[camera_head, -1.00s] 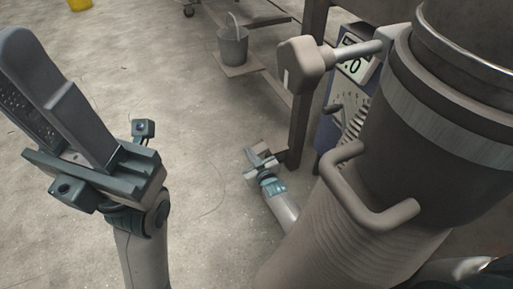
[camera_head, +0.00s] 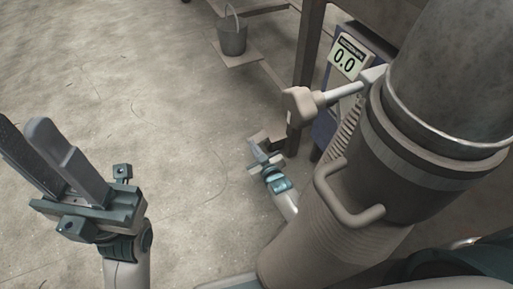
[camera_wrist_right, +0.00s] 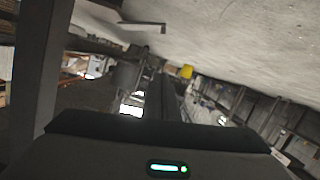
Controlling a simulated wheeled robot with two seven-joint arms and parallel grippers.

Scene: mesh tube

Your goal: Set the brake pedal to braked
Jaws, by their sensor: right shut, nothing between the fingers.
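I cannot identify the brake pedal for sure. A brown paddle-shaped block (camera_head: 299,106) on a pale rod sticks out from the collar of a large grey cylinder (camera_head: 452,75). My right gripper (camera_head: 257,150) is low, below and left of that block and apart from it in the picture. It is shut, with nothing seen in it. My left gripper (camera_head: 28,128) is at the left, its two long fingers apart and empty, far from the block. The right wrist view shows my dark gripper body and a cluttered room; no pedal is clear there.
A brown post (camera_head: 309,48) is close behind the block. A bent handle (camera_head: 345,205) juts from the cylinder. A bucket (camera_head: 232,36) stands on a low board. The floor between my grippers is clear.

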